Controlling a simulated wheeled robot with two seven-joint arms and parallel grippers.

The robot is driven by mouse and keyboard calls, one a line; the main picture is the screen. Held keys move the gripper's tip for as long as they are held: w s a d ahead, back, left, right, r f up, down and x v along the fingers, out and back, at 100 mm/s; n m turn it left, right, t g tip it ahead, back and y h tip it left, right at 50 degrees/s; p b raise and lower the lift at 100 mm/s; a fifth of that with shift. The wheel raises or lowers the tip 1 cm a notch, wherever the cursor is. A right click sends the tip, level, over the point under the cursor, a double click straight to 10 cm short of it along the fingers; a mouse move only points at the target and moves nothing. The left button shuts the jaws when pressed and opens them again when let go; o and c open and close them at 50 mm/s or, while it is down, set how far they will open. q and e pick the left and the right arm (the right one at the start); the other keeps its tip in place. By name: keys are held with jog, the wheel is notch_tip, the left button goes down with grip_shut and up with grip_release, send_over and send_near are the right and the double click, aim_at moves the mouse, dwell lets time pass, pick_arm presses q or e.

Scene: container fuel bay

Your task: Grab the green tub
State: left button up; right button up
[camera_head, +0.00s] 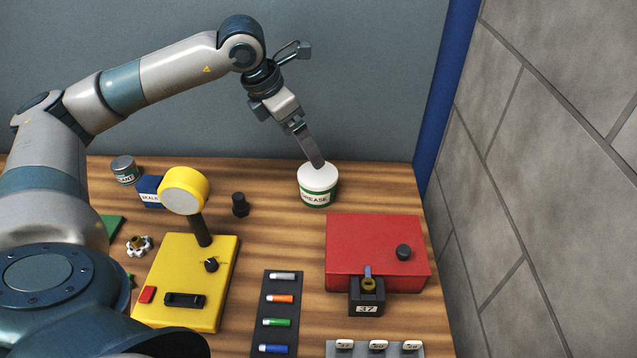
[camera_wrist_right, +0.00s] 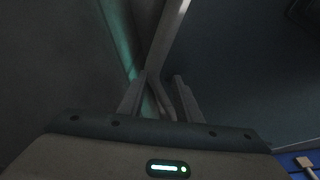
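A white tub with green bands (camera_head: 317,187), labelled GREASE, stands upright towards the back right of the wooden table. My left gripper (camera_head: 317,162) reaches down from the upper left, its tip at the tub's white lid. I cannot tell whether it touches the lid. Only one finger shows clearly, so its opening is unclear. My right gripper (camera_wrist_right: 160,85) shows only in the right wrist view, its two fingers apart with nothing held between them.
A red box (camera_head: 365,240) with a padlock (camera_head: 367,298) stands in front of the tub. A dark peg (camera_head: 240,205) stands to its left. A yellow device (camera_head: 215,262), marker tray (camera_head: 267,335), blue box (camera_head: 150,192) and grey tin (camera_head: 124,170) also stand on the table (camera_head: 290,240).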

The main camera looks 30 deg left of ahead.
aim_at(318, 173)
pick_arm(q)
jog(key=p+x, duration=0.1)
jog(key=x, duration=0.3)
jog(key=shift+s, duration=0.1)
jog(key=p+x, duration=0.2)
jog(key=x, duration=0.3)
jog(key=shift+d+f, duration=0.1)
jog(key=shift+f, duration=0.15)
jog(key=shift+w+d+f+p, duration=0.1)
jog(key=shift+w+f+p, duration=0.25)
jog(key=shift+f, duration=0.3)
pick_arm(e)
jog(key=shift+g, duration=0.4)
jog(key=shift+s+d+r, duration=0.25)
jog(key=shift+s+r, duration=0.4)
jog(key=shift+r, duration=0.2)
jog(key=shift+s+d+r, duration=0.2)
jog(key=shift+s+r, duration=0.45)
jog(key=shift+r, duration=0.2)
jog(key=shift+r, duration=0.1)
